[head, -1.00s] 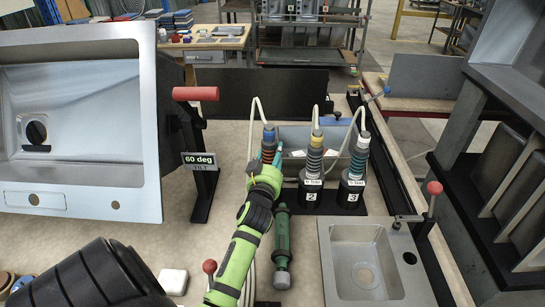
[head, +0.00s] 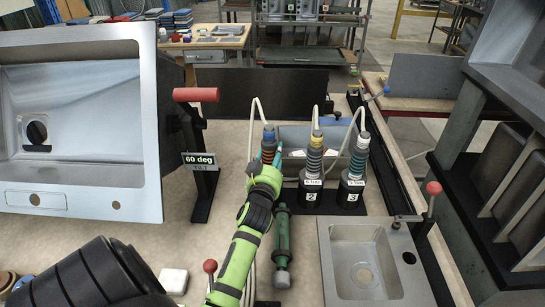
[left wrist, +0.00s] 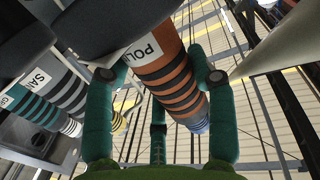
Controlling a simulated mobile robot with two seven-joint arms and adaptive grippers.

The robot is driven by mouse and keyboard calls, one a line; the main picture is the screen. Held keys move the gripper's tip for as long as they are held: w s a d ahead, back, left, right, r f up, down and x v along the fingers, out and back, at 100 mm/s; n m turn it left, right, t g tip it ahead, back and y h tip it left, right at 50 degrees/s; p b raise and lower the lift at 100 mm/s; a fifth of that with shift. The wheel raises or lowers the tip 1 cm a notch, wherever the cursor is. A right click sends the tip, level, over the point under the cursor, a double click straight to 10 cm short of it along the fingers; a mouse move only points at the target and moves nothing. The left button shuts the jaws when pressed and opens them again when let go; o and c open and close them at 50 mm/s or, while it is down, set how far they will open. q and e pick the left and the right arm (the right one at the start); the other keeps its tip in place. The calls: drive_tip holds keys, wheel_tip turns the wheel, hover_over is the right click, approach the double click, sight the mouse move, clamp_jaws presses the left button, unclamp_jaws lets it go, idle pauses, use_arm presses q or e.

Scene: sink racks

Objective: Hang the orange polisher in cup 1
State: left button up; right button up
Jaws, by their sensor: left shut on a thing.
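The orange polisher, with black bands and a label reading "POLI", fills the middle of the left wrist view (left wrist: 172,78). Its blue top (head: 268,133) with a pale hose shows in the head view; my gripper hides most of the body. My left gripper (head: 267,160), green with teal fingers, is shut around the polisher; the fingers (left wrist: 165,78) lie on either side of it. A black cup-like part (left wrist: 105,22) meets the polisher's labelled end. Cup 1 is hidden in the head view, and I cannot tell if the polisher is fully seated.
Just right stand two banded tools, in cup 2 (head: 311,196) and cup 3 (head: 350,197). A small sink (head: 328,262) is at front right, a large tilted sink (head: 150,120) at left.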

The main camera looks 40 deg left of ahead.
use_arm(q)
drive_tip(key=shift+r, duration=0.15)
drive_tip(key=shift+f+b, duration=0.55)
drive_tip(key=shift+f, duration=0.1)
drive_tip(key=o, duration=1.6)
drive_tip(key=shift+o, duration=0.2)
drive_tip(key=shift+f, duration=0.3)
drive_tip(key=shift+s+d, duration=0.3)
drive_tip(key=shift+s, duration=0.2)
drive_tip(key=v, duration=0.6)
drive_tip(key=shift+s+r, duration=0.2)
drive_tip(key=shift+r, duration=0.05)
